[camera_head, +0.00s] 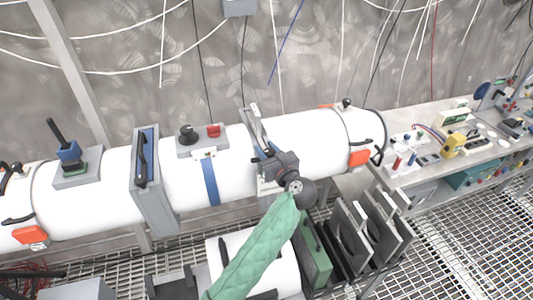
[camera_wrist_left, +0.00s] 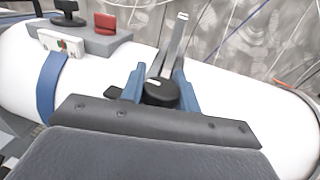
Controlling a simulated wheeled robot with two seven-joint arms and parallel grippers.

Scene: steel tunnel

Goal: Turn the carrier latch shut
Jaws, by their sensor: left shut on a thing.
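My left gripper (camera_head: 268,152) reaches in on a green-sleeved arm and is at the right part of the white tube, by an upright grey metal plate. In the left wrist view its two blue fingers (camera_wrist_left: 160,88) stand on either side of a round black knob (camera_wrist_left: 160,94) with a white mark, which I take for the carrier latch. The fingers are shut on it. The mark points to the upper left of that view. The grey plate, the carrier (camera_wrist_left: 176,42), rises behind the knob. My right gripper is not in view.
The white tube (camera_head: 100,196) runs across the scene, with a grey framed gate (camera_head: 150,185) and a blue band (camera_head: 209,180). A small box with a red switch (camera_head: 213,131) sits on top. Grey slotted plates (camera_head: 370,235) stand below right. A bench (camera_head: 430,140) holds equipment.

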